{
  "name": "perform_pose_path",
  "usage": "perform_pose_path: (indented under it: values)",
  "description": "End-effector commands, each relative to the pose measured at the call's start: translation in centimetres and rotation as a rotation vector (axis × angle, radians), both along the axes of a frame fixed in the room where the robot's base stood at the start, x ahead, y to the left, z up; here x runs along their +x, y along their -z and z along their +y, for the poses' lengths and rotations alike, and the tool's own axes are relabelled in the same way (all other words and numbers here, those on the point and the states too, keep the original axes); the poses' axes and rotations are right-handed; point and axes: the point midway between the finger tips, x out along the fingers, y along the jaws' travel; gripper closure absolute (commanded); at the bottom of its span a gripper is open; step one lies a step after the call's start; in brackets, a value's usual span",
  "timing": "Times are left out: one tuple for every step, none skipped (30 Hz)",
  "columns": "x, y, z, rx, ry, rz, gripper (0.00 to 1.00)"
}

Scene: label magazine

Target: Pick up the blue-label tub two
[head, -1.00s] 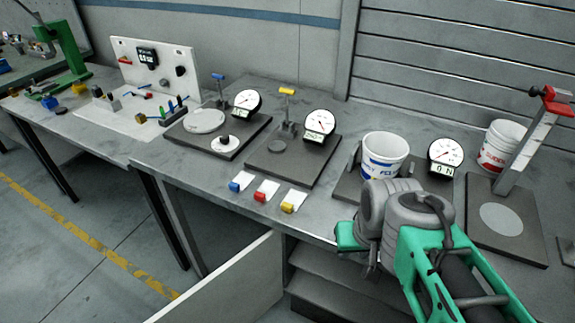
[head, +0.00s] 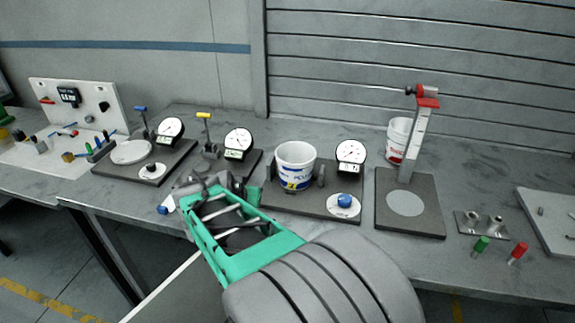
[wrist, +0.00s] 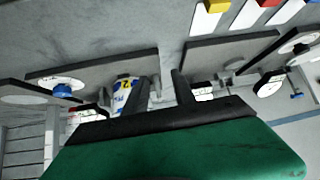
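The blue-label tub (head: 296,165) is white with blue print and a yellow patch that appears to read 2. It stands upright on a dark base plate (head: 322,208), between short dark posts. My gripper (head: 218,184) is to the left of the tub and apart from it. In the wrist view the two dark fingers of my gripper (wrist: 160,84) are spread with nothing between them. The tub (wrist: 124,84) shows there beyond the left finger, which partly covers it. A red-label white tub (head: 397,143) stands behind the red-topped press.
A dial gauge (head: 351,154) and blue knob (head: 345,200) sit right of the tub. The red-topped press (head: 418,135) stands farther right. Another gauge plate (head: 148,172) is at left. Green (head: 481,244) and red (head: 518,253) pegs are at the front right.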

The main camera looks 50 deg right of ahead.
Motion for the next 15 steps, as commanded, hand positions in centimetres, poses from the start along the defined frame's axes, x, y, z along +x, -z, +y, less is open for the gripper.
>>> perform_pose_path:
  values:
    - [-1.6,-1.5,-4.9,-0.079,0.144,-0.053,0.68]
    - [-2.7,-2.4,-7.4,-0.131,0.218,-0.088,0.68]
    - [-4.1,-3.3,-10.1,-0.192,0.297,-0.124,0.68]
    - [-5.0,-4.0,-11.7,-0.233,0.343,-0.147,0.68]
    - [-5.8,-4.6,-12.9,-0.269,0.378,-0.166,0.68]
    - [-6.6,-5.1,-14.1,-0.304,0.412,-0.183,0.68]
    - [-7.0,-5.3,-14.8,-0.322,0.428,-0.191,0.68]
    - [-7.2,-5.4,-15.3,-0.334,0.438,-0.196,0.68]
    - [-7.3,-5.4,-16.0,-0.341,0.443,-0.200,0.68]
    - [-7.2,-5.2,-16.3,-0.342,0.444,-0.199,0.68]
    - [-7.2,-5.0,-16.7,-0.340,0.443,-0.199,0.68]
    - [-7.1,-4.7,-17.2,-0.340,0.442,-0.199,0.68]
    - [-7.0,-4.5,-17.5,-0.340,0.442,-0.199,0.68]
    - [-6.9,-4.3,-17.8,-0.339,0.441,-0.198,0.68]
    - [-6.7,-4.0,-18.3,-0.339,0.440,-0.198,0.68]
